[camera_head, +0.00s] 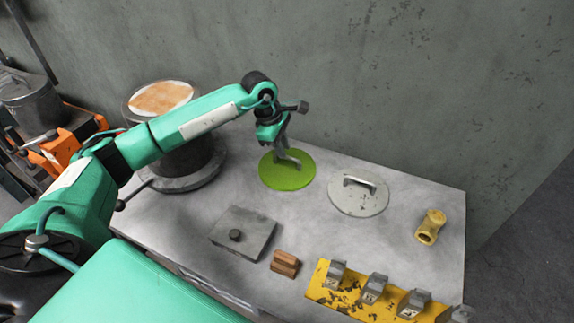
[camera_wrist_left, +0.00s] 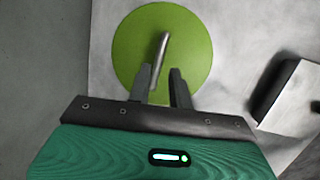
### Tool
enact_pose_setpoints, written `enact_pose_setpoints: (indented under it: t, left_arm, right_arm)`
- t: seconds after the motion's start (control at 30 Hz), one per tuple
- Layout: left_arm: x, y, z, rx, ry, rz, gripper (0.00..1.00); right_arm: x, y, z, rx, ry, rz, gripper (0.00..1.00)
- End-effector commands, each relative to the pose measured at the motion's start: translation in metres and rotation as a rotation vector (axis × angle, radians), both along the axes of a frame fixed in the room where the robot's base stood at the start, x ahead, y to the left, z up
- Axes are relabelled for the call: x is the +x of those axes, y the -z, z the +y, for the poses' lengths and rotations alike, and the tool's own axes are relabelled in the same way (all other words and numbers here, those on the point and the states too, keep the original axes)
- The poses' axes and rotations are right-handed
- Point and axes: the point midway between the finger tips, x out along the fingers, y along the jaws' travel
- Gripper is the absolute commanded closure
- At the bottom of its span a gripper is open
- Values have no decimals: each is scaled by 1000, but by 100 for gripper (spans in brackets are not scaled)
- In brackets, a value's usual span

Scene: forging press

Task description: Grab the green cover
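The green cover (camera_head: 286,180) is a round, flat lid lying on the grey table beside the wall. It also shows in the left wrist view (camera_wrist_left: 190,55), with a grey bar handle (camera_wrist_left: 162,50) across its middle. My left gripper (camera_head: 283,154) points down over the cover at its handle. In the left wrist view its two fingers (camera_wrist_left: 161,73) are apart. The near end of the handle lies between them, with a visible gap to the right finger. Whether a finger touches the handle cannot be told. My right gripper is not in view.
A grey lid with a handle (camera_head: 360,195) lies right of the cover. A large pot (camera_head: 183,158) stands left.

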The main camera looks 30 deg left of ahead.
Motion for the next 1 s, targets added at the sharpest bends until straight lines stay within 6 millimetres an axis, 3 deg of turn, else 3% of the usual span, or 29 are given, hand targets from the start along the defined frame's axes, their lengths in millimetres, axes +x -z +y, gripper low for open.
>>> enact_pose_setpoints:
  t: [0.43,0.67,0.8,1.0]
  left_arm:
    - [11,49,-8,-2,-1,3,79]
    - [12,52,-8,-1,0,2,79]
    - [12,51,-8,-1,0,2,100]
    - [12,50,-8,-2,-1,-1,100]
  right_arm:
    - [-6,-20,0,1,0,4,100]
    - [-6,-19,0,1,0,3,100]
    - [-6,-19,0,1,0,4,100]
    - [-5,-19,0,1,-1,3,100]
